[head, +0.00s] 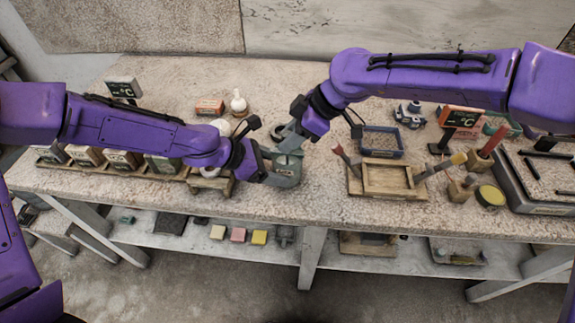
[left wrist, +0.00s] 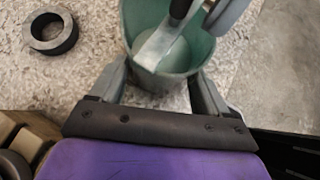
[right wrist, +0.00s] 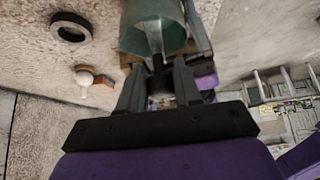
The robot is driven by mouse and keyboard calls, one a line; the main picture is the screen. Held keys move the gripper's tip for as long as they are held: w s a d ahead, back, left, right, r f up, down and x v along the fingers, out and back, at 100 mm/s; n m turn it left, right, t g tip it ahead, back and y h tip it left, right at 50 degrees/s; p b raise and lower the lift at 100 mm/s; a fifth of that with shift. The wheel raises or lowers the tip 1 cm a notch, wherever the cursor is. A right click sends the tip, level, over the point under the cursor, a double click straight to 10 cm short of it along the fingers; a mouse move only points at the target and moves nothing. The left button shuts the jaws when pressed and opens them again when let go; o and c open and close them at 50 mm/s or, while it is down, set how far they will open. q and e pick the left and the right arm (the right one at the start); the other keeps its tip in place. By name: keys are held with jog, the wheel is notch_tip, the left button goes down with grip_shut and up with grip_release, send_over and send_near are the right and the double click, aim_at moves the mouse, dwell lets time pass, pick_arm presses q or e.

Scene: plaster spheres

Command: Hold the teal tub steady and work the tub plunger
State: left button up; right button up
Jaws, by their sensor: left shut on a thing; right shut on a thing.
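The teal tub (head: 291,179) stands near the front edge of the table. My left gripper (head: 270,166) is shut on the tub, and in the left wrist view one finger lies on each side of its wall (left wrist: 140,22). My right gripper (head: 290,136) is above the tub, shut on the upper part of the tub plunger (left wrist: 158,47). The plunger slants down into the open tub. In the right wrist view the plunger's dark handle (right wrist: 158,62) sits between the fingers. The plunger's lower end inside the tub is not clear, and the head view mostly hides the plunger.
A dark ring (left wrist: 54,33) lies beside the tub. A white bulb-shaped piece (head: 238,101) and an orange box (head: 209,107) stand behind left. A wooden frame (head: 386,178) and a blue tray (head: 381,141) are to the right. Several boxes (head: 122,160) line the left front.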

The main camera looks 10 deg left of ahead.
jog(key=shift+f, duration=0.45)
jog(key=shift+r, duration=0.1)
jog(key=shift+r, duration=2.2)
jog(key=shift+f, duration=2.3)
jog(key=o, duration=1)
jog(key=shift+r, duration=0.1)
jog(key=shift+c, duration=0.5)
